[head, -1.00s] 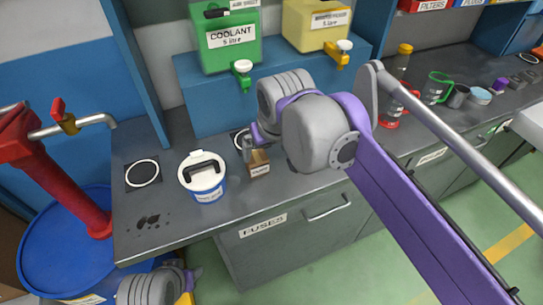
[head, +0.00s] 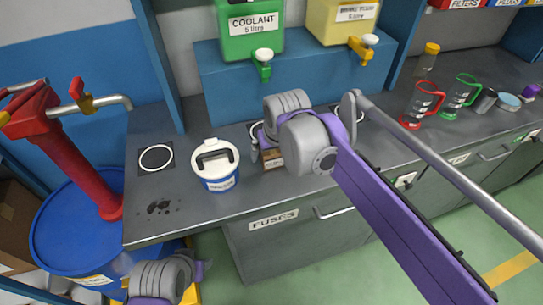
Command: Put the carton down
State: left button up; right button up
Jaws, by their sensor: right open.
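The small brown carton (head: 272,160) stands on the grey counter, just right of a white-and-blue tub. It is partly hidden by my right wrist and gripper. My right gripper (head: 257,150) is open at the carton's upper left side. Its fingers are small here, and I cannot tell whether they touch the carton. My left gripper (head: 202,270) is low in front of the counter, at the bottom of the view. Its jaws do not show clearly.
The lidded tub (head: 216,168) is close on the left of the carton. The blue shelf (head: 222,90) holds the green coolant tank (head: 250,30) and a yellow tank (head: 340,20). A blue drum (head: 75,235) with a red pump stands left. Jugs (head: 420,103) stand on the right of the counter.

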jog(key=shift+w+f, duration=0.1)
jog(key=shift+f, duration=0.1)
jog(key=shift+r, duration=0.1)
jog(key=c, duration=1.6)
